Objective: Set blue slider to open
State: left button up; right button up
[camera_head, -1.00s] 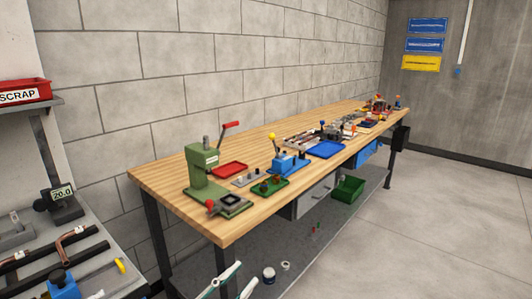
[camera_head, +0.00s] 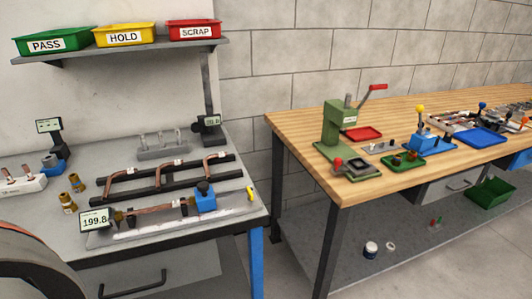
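A blue slider block (camera_head: 205,199) with a dark knob on top sits near the right end of a long measuring fixture (camera_head: 160,222) on the grey bench at left. A copper tube (camera_head: 150,209) lies along the fixture to the left of the block. A small display (camera_head: 96,220) at the fixture's left end reads 199.8. A yellow piece (camera_head: 250,193) shows just right of the block. I cannot tell from this view whether the slider is open or closed. Neither of my grippers is in view.
Black racks with bent copper tubes (camera_head: 161,174) stand behind the fixture. PASS (camera_head: 48,45), HOLD (camera_head: 125,38) and SCRAP (camera_head: 195,32) bins sit on a shelf above. A wooden bench (camera_head: 300,128) at right carries a green press and a blue fixture. A large dark curved object (camera_head: 35,265) fills the lower left.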

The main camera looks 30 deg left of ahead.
aim_at(204, 194)
jog(key=u, duration=1.3)
jog(key=j+u, duration=0.1)
jog(key=j, duration=0.25)
